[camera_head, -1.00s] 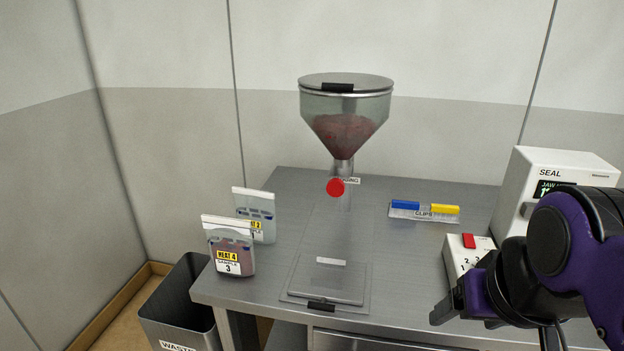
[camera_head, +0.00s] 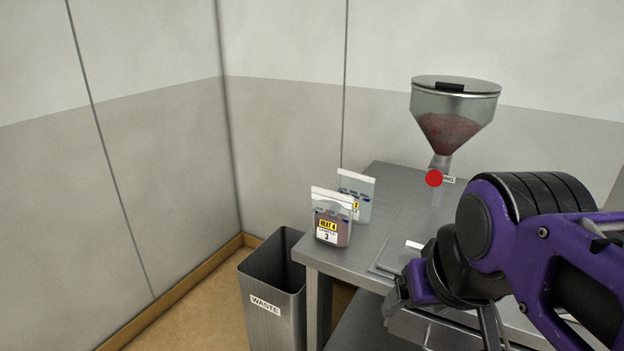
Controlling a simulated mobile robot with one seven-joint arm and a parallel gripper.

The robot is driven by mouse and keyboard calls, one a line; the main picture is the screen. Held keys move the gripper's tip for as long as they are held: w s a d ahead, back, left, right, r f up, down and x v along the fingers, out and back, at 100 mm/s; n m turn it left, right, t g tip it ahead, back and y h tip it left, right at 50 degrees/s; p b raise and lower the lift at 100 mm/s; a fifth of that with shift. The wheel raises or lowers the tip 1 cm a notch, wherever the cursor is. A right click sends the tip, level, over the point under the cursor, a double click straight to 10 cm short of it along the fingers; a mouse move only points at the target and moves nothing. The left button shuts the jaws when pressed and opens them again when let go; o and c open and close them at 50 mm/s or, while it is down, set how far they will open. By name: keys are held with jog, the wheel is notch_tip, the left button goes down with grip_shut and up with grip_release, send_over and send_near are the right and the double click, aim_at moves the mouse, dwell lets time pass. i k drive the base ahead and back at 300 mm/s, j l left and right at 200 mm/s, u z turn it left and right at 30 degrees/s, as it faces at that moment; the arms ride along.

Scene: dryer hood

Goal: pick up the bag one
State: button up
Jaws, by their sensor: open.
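Two clear bags stand upright at the left end of the metal table (camera_head: 345,256). My gripper (camera_head: 397,297) is at the lower middle of the view, in front of the table, to the right of and lower in the picture than the bags. It is open and apart from both bags. Its fingers are small and partly hidden by my wrist.
A grey waste bin (camera_head: 272,290) stands on the floor left of the table, below the bags. A hopper (camera_head: 455,110) with reddish powder and a red knob (camera_head: 434,178) stands at the back right. My arm covers much of the table's right side.

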aim_at(361, 186)
jog(key=i+j+z, duration=0.45)
jog(key=j, duration=0.25)
jog(key=i+j+z, duration=0.25)
jog(key=k+j, duration=0.1)
